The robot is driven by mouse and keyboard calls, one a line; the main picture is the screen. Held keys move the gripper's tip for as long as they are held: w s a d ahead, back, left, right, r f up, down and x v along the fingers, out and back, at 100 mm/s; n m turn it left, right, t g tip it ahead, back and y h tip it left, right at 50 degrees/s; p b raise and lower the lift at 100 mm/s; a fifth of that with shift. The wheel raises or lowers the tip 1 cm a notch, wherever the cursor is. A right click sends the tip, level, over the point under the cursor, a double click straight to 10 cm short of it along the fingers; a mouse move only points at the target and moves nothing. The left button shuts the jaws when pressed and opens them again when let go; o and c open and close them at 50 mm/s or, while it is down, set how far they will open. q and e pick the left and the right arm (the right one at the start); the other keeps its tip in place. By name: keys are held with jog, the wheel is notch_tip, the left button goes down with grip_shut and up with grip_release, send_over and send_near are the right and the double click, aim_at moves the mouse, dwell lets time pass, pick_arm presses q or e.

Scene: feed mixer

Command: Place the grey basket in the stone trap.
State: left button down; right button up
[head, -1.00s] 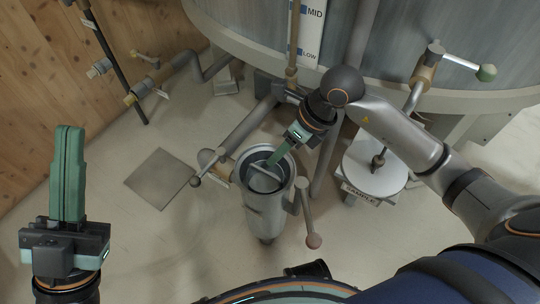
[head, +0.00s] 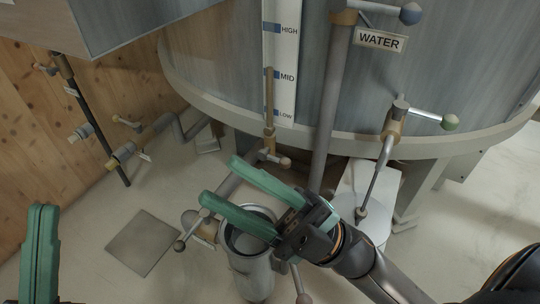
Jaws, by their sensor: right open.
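The stone trap (head: 252,275) is an upright grey cylinder with an open round mouth, standing on the floor below the tank. A dark grey lining, apparently the grey basket (head: 243,240), shows inside its mouth. My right gripper hides part of the mouth, so how the basket sits cannot be told. My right gripper (head: 220,180) is above the trap, its two green fingers spread apart with nothing between them. My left gripper (head: 42,208) is at the lower left, fingers together and empty, far from the trap.
The big tank (head: 225,60) fills the back, with a level scale (head: 280,60) and a WATER sign (head: 380,40). Valve handles and pipes surround the trap. A white sample stand (head: 370,190) is right of it. A grey floor plate (head: 143,242) lies left.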

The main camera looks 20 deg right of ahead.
jog(key=w+d+m+t+h, duration=0.3)
jog(key=d+m+t+h, duration=0.2)
jog(key=m+t+h, duration=0.4)
jog(key=m+t, duration=0.2)
jog(key=m, duration=0.3)
jog(key=shift+w+f+m+h, duration=0.15)
jog(key=shift+f+m+h, duration=0.15)
jog(key=shift+f, duration=0.1)
